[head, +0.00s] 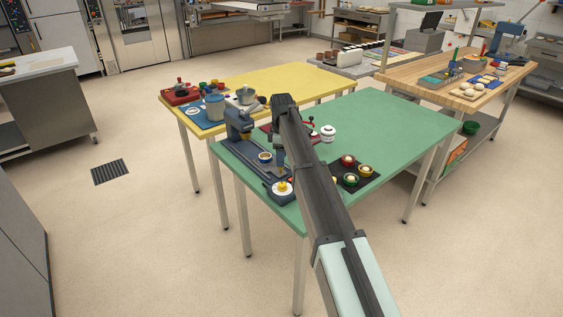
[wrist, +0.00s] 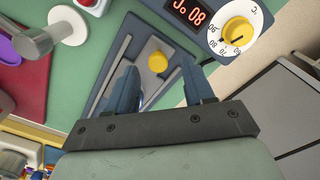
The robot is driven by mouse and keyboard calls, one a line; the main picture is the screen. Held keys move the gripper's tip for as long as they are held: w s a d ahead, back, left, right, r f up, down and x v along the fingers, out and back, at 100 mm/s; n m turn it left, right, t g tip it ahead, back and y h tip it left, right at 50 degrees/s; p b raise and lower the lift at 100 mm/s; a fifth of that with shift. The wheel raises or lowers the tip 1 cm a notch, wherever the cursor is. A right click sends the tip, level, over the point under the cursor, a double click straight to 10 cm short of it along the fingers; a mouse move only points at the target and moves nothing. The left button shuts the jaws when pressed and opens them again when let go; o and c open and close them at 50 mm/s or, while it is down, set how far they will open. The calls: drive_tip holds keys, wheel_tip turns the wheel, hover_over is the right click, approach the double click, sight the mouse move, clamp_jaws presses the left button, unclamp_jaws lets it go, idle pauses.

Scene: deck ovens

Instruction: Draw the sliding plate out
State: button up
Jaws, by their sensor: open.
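The sliding plate (wrist: 143,82) is a grey panel between two pale rails in the blue-grey machine's base, seen in the wrist view. A round yellow knob (wrist: 157,62) stands on it. My gripper (wrist: 163,75) is open, with its two blue fingers on either side of the knob in the picture. I cannot tell whether they touch it or how high above it they are. In the head view my gripper (head: 280,170) points down over the machine's base (head: 250,172), and my arm hides the plate and knob there.
A white dial with a yellow centre (wrist: 238,32) and a red display (wrist: 187,12) lie beside the plate. A black tray (head: 368,180) with several small bowls stands to the right on the green table (head: 410,125). A yellow table (head: 300,80) adjoins behind.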

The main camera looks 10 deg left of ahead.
wheel_tip(320, 180, up, 11)
idle(0.4)
drive_tip(key=shift+f, duration=0.1)
